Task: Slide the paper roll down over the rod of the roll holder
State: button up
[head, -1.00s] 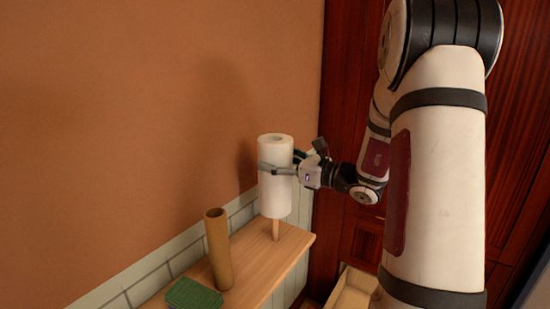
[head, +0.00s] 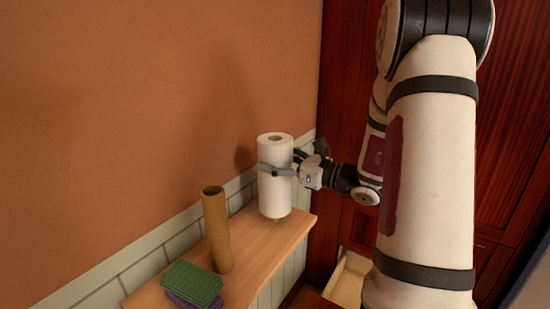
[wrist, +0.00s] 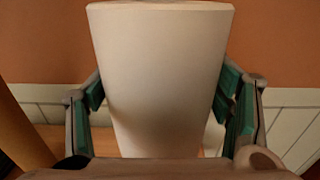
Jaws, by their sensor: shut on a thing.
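The white paper roll (head: 274,190) stands upright above the right end of the wooden shelf, with its core hole showing on top. My gripper (head: 283,172) is shut on the roll's upper half from the right. In the wrist view the roll (wrist: 160,75) fills the middle between the two fingers. Only a short piece of the holder's wooden rod (head: 277,222) shows under the roll, just above the shelf. The rest of the rod is hidden by the roll. I cannot make out the holder's base.
A brown cardboard tube (head: 217,230) stands on the shelf (head: 255,240) to the left of the roll. An orange wall is behind. An open drawer (head: 349,278) is below right.

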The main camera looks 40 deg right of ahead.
jog(key=shift+f+b, duration=0.95)
jog(key=shift+f, duration=0.65)
jog(key=o, duration=1.3)
jog(key=shift+o, duration=0.2)
jog(key=v, duration=1.2)
